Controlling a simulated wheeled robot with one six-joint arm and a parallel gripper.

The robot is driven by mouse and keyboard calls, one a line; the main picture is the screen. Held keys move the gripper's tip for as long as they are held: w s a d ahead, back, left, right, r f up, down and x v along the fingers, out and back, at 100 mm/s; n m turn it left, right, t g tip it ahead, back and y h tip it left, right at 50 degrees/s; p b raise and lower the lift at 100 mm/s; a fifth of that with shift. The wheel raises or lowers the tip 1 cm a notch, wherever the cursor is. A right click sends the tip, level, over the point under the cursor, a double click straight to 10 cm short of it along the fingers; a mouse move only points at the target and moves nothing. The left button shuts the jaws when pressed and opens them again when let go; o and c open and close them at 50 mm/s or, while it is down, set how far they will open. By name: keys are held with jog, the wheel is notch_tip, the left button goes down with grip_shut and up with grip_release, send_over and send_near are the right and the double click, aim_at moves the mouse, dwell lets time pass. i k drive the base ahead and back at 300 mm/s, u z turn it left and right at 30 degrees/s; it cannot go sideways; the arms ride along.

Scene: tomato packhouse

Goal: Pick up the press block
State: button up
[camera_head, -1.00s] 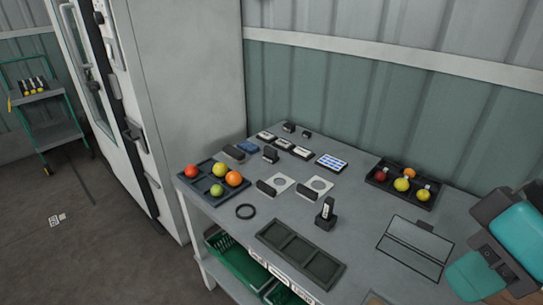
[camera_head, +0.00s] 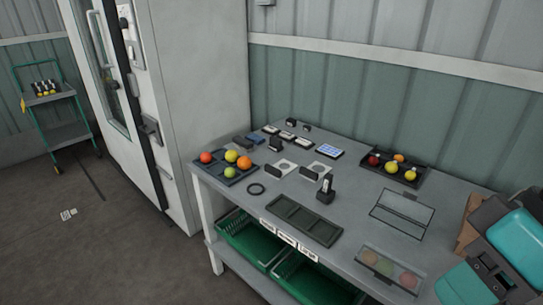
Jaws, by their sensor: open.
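I cannot tell for sure which piece is the press block. Several small dark blocks stand on the grey table: one (camera_head: 275,143) behind the pale plates, one (camera_head: 305,173) beside the right-hand pale plate, and small ones (camera_head: 305,127) at the back. A dark upright holder (camera_head: 325,196) with a pale-faced piece in it stands nearer the front. Part of my teal and dark arm shows at the right edge. My gripper's fingers do not show, and nothing is seen touching the blocks.
A dark tray (camera_head: 227,179) of tomatoes sits at the table's left end, another (camera_head: 393,180) at the back right. An empty three-part tray (camera_head: 303,221) lies at the front, a clear-topped box (camera_head: 389,271) right of it. Green crates (camera_head: 247,247) stand below. A white cabinet (camera_head: 205,100) adjoins the left.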

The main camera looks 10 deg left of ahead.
aim_at(276, 144)
jog(key=u, duration=0.75)
jog(key=i, duration=0.35)
jog(key=u, duration=0.85)
jog(key=i, duration=0.65)
jog(key=u, duration=0.4)
jog(key=i, duration=0.75)
jog(key=z, duration=0.7)
jog(key=i, duration=0.75)
jog(key=z, duration=0.85)
jog(key=i, duration=0.25)
jog(key=z, duration=0.3)
